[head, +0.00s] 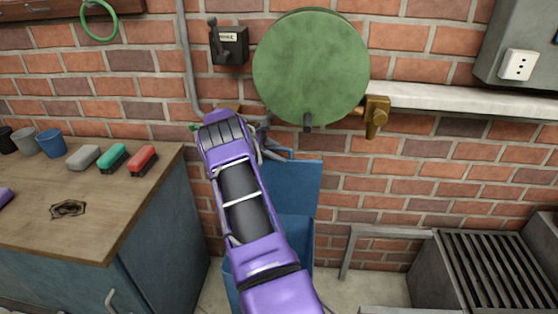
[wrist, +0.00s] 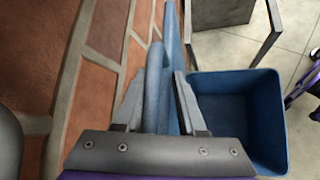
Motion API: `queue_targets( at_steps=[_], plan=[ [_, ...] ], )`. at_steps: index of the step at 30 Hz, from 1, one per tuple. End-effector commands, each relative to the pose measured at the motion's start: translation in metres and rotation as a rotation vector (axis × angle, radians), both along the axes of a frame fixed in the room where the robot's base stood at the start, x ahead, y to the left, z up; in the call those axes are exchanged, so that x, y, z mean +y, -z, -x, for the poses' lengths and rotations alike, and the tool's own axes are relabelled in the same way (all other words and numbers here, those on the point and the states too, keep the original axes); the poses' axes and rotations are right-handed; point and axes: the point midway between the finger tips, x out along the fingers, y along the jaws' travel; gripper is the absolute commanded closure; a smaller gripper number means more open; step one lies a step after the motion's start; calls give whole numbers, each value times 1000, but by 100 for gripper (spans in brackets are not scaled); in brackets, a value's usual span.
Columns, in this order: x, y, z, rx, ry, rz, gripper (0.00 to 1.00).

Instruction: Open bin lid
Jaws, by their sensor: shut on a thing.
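The blue bin (wrist: 275,110) stands by the brick wall, and its open top and inside show in the wrist view. Its blue lid (head: 302,180) is raised, standing steeply near the wall in the head view. In the wrist view the lid (wrist: 170,40) appears nearly edge-on between the wall and the bin opening. My gripper (wrist: 160,105) is shut on the lid, with a blue rounded part between its fingers. In the head view my purple arm hides the gripper and part of the bin (head: 296,232).
A workbench (head: 150,175) with several brushes and cups stands at the left. A round green disc (head: 311,67) and a brass fitting (head: 376,115) are on the wall above the bin. A metal frame and a grated unit (head: 485,265) stand at the right.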

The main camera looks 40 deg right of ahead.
Motion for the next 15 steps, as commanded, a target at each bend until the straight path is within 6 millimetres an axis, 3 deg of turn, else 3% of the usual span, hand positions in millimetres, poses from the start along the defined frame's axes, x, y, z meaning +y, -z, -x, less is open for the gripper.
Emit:
queue_targets(
  at_steps=[14,15],
  plan=[
    [-2,2,-2,-5,-3,0,100],
    [-2,2,-2,-5,-3,0,55]
  ],
)
